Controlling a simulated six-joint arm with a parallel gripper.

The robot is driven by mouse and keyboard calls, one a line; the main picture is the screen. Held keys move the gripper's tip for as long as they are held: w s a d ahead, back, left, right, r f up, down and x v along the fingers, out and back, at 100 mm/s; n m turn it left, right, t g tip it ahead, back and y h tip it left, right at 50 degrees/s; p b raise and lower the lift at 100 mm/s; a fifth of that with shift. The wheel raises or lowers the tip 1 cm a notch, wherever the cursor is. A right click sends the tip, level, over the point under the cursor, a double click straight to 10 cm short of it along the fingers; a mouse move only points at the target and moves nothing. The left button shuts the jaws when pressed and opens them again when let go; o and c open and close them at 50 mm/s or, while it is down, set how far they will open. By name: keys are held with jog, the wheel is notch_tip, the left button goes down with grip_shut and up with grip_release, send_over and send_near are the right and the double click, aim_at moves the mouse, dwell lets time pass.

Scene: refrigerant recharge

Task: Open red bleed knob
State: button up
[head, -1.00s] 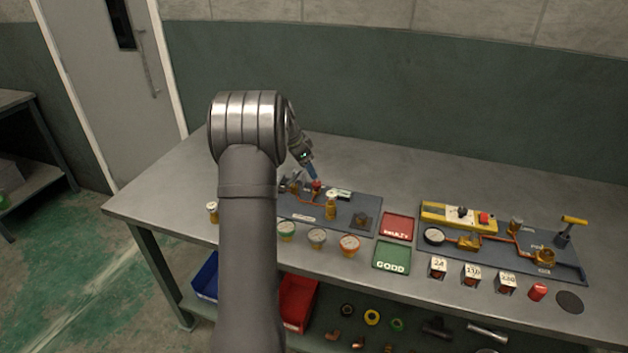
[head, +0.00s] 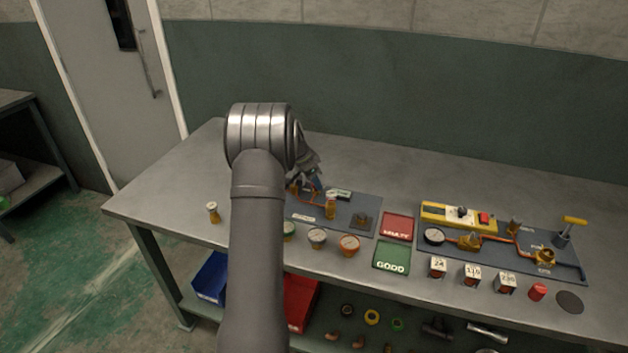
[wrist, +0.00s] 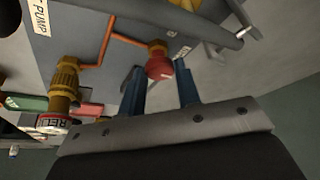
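The red bleed knob (wrist: 159,66) shows in the wrist view on a brass fitting at the end of a copper pipe. My gripper (wrist: 160,79) is open, with one blue finger on each side of the knob at the fingertips. I see a gap on both sides, and no clear contact. In the head view my gripper (head: 319,188) is low over the left panel (head: 355,203), and it hides the knob there.
Brass fittings (wrist: 64,85) and copper pipe stand beside the knob. A grey bar (wrist: 205,32) runs close to the right finger. Gauges (head: 317,237) sit in front of the panel, with red (head: 397,216) and green (head: 404,258) trays to its right.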

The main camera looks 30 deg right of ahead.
jog(key=shift+n, duration=0.3)
jog(key=n+t, duration=0.1)
jog(key=n, duration=0.1)
jog(key=n+t, duration=0.1)
jog(key=n, duration=0.1)
jog(key=shift+s+d, duration=0.1)
jog(key=shift+s, duration=0.1)
jog(key=n, duration=0.2)
jog(key=n+t+y, duration=0.1)
jog(key=n, duration=0.1)
jog(key=shift+s+d+n, duration=0.1)
jog(key=shift+s+n, duration=0.05)
jog(key=shift+n, duration=0.25)
jog(key=n+y, duration=0.1)
jog(key=n, duration=0.1)
jog(key=n+t, duration=0.1)
jog(key=n, duration=0.1)
jog(key=shift+d+y, duration=0.15)
jog(key=shift+y, duration=0.25)
jog(key=shift+s+d+n+t+y, duration=0.15)
jog(key=shift+n+y, duration=0.25)
jog(key=shift+n, duration=0.7)
jog(key=shift+w+a+n+t+y, duration=0.15)
jog(key=shift+n+y, duration=0.25)
jog(key=shift+n, duration=0.7)
jog(key=shift+s+d, duration=0.1)
jog(key=o, duration=1)
jog(key=shift+c, duration=0.2)
jog(key=v, duration=1.7)
jog(key=shift+r, duration=0.25)
